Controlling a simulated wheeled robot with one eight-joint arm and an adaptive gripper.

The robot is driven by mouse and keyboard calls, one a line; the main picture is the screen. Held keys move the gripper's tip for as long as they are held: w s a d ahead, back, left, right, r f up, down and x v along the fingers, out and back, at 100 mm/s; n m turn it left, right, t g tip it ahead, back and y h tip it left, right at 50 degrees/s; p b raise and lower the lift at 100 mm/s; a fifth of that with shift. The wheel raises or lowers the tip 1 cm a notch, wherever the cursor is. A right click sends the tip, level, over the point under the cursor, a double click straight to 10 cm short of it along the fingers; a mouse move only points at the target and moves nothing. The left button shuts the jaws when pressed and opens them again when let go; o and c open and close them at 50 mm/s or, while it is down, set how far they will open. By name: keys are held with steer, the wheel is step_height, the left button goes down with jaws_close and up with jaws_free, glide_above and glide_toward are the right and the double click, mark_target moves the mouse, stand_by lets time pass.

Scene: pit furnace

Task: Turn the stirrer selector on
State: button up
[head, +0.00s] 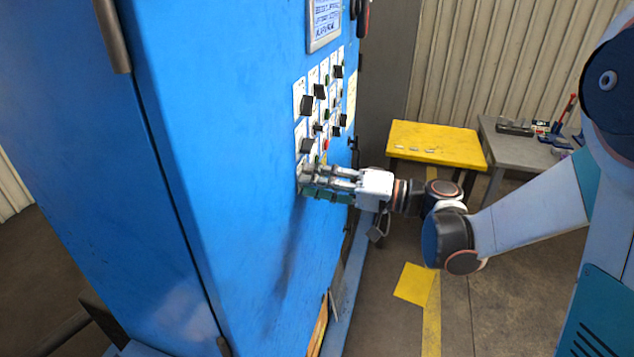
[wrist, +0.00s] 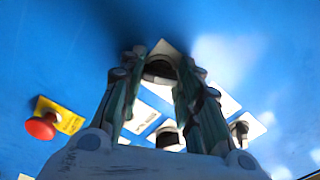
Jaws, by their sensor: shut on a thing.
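My gripper (head: 308,180) reaches from the right to the blue cabinet's front, at the lower left corner of the group of selectors. In the wrist view my gripper (wrist: 160,72) has its two fingers around a black selector knob (wrist: 160,66) on a white label plate, and it is shut on that knob. In the head view the fingers hide this knob. I cannot read its label, so I cannot tell if it is the stirrer selector, nor which way it points.
Other black selectors (head: 306,105) sit above on white plates. A red mushroom button (wrist: 41,127) on a yellow plate is at the left in the wrist view. A yellow table (head: 440,140) and a grey table (head: 515,148) stand behind my arm.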

steer(key=m+b, duration=0.2)
steer(key=m, duration=0.8)
steer(key=shift+m+b, duration=0.3)
steer(key=shift+m, duration=0.4)
steer(key=o, duration=1)
steer(key=shift+o, duration=0.2)
steer(key=v, duration=1.2)
